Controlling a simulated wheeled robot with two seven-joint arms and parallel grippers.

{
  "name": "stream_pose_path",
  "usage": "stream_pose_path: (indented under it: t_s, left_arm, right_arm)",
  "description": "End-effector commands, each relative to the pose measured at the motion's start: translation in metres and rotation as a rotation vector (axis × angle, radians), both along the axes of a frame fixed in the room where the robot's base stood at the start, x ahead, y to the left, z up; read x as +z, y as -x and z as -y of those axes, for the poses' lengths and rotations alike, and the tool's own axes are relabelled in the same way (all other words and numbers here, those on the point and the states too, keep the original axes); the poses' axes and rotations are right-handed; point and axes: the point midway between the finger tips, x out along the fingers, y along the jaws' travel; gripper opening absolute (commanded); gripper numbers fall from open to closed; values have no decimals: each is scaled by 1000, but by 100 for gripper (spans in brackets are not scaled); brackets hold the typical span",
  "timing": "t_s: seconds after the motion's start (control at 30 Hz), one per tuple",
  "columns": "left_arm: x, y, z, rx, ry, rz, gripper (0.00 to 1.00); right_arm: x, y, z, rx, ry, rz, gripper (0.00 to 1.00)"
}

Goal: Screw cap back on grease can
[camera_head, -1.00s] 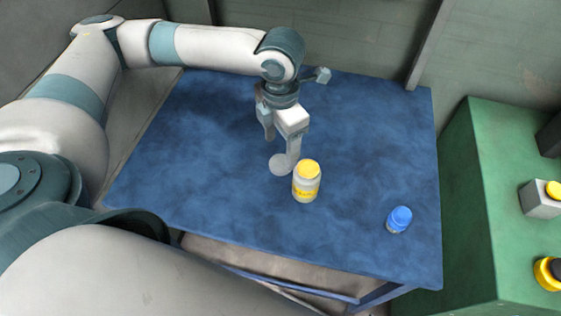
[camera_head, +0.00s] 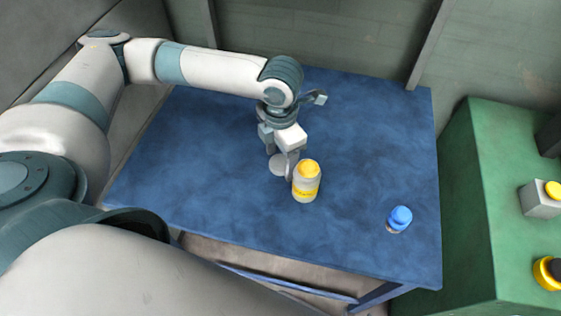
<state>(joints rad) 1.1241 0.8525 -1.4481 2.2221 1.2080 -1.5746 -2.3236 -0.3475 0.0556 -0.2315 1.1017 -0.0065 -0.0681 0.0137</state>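The grease can (camera_head: 307,187) stands upright on the blue table. It is whitish with a yellow label, and its top shows yellow; I cannot tell whether that is a lid or the contents. A pale grey round disc (camera_head: 278,165), possibly the cap, shows just left of the can. My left gripper (camera_head: 289,168) points down beside the can's left side, its fingertips at the disc's right edge. Whether the fingers hold the disc or are open is unclear. My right gripper is out of view.
A small blue-topped object (camera_head: 400,217) stands near the right of the blue table (camera_head: 220,190). The table's back and left are clear. A green bench (camera_head: 475,200) with a grey box (camera_head: 539,201) and yellow parts stands at the right.

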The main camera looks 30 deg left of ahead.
Motion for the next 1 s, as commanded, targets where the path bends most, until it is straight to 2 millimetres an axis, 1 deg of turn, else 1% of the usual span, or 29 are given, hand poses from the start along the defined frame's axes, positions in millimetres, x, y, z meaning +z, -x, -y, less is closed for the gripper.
stream_pose_path:
  t_s: [0.03, 0.13, 0.17, 0.5, 0.67, 0.77, 1.0]
  left_arm:
    - [0, 0, 0, 0, 0, 0, 48]
    - [0, 0, 0, 0, 0, 0, 24]
    - [0, 0, 0, 0, 0, 0, 22]
    - [1, 0, 0, 0, 0, 0, 22]
    - [7, -1, 0, 0, 2, 3, 22]
    - [17, -1, 0, 1, 1, 3, 22]
    - [56, -2, 0, -1, 2, 6, 22]
  right_arm:
    - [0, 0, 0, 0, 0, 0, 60]
    - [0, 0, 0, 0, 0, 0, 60]
    - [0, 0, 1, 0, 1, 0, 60]
    - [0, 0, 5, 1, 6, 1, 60]
    - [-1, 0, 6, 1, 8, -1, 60]
    - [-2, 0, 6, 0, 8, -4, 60]
    - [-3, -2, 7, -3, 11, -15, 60]
